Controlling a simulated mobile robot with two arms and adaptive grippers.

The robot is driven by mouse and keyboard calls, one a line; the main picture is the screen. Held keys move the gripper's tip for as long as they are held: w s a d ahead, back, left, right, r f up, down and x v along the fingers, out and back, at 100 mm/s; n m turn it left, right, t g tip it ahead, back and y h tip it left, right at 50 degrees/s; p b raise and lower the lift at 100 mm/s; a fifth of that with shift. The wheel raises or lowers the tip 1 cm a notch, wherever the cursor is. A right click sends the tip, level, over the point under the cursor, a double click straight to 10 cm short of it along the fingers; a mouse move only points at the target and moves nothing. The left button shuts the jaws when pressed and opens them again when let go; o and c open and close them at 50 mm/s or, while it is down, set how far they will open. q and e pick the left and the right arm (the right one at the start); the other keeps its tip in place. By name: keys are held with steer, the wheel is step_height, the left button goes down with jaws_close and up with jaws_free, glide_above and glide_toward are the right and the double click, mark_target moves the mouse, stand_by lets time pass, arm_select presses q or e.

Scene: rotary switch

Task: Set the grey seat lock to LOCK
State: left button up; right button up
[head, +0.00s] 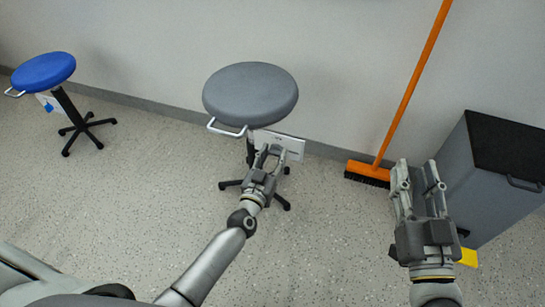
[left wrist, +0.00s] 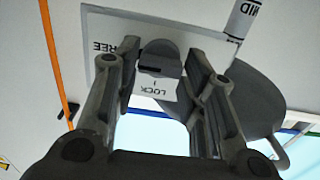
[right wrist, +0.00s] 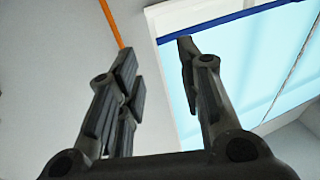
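The grey seat (head: 250,92) is a round stool with a white handle at its front left. A white dial plate (head: 291,144) sits under it, partly hidden by my left gripper (head: 271,155). In the left wrist view the plate (left wrist: 101,24) carries a dark round knob (left wrist: 160,56). The labels FREE and LOCK show upside down there, with LOCK just below the knob. My left gripper is open, with a finger on each side of the knob and gaps visible. The knob's setting is unclear. My right gripper (head: 416,178) is open and empty, off to the right.
A blue stool (head: 44,71) stands at the far left. An orange broom (head: 409,92) leans on the wall right of the grey seat. A grey cabinet with a black top (head: 503,143) stands beside my right gripper. The floor between the stools is clear.

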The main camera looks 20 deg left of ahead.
arm_select(q)
steer(key=c, duration=0.4)
steer(key=shift+c, duration=0.2)
